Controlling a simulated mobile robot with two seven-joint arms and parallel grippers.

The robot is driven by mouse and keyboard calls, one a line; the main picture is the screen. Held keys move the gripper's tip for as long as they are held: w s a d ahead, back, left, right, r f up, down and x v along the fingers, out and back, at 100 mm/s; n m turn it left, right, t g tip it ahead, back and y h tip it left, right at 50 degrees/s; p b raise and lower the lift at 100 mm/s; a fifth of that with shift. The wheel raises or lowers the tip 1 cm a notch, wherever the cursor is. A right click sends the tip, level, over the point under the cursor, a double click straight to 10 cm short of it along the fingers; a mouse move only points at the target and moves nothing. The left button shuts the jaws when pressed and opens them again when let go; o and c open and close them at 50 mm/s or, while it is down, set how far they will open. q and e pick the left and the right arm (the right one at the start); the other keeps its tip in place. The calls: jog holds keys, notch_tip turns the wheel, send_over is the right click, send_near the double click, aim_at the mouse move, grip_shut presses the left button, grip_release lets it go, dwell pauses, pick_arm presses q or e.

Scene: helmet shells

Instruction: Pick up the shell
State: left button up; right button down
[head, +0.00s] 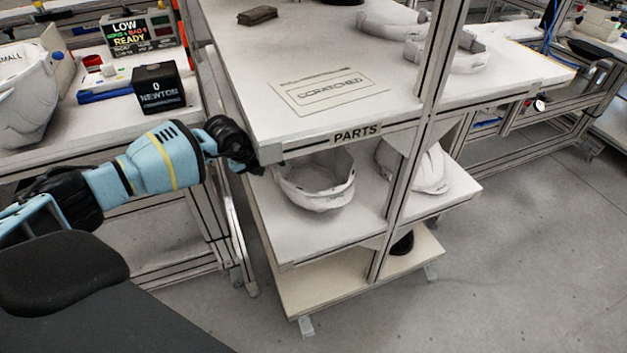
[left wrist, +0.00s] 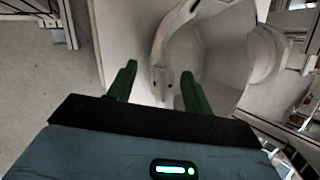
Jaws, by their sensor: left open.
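A white helmet shell (head: 318,190) lies open side up on the middle shelf, under the top board marked PARTS. A second white shell (head: 430,170) sits to its right, behind the post. My left gripper (head: 257,168) is at the left edge of the rack, beside the first shell; its fingertips are mostly hidden by the top board's corner. In the left wrist view its green fingers (left wrist: 158,75) are spread, and the pale rim of a shell (left wrist: 163,62) shows just ahead and between them. I cannot tell whether they touch it. My right gripper is not in view.
The top board (head: 225,70) overhangs the middle shelf close to my left gripper. A grey post (head: 405,180) stands between the two shells. A bench at left carries another shell (head: 25,95) and a black box (head: 160,88). The floor (head: 510,250) at right is clear.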

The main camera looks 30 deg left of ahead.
pick_arm(q)
jog(key=shift+x, duration=1.45)
jog(key=c, duration=1.1)
grip_shut()
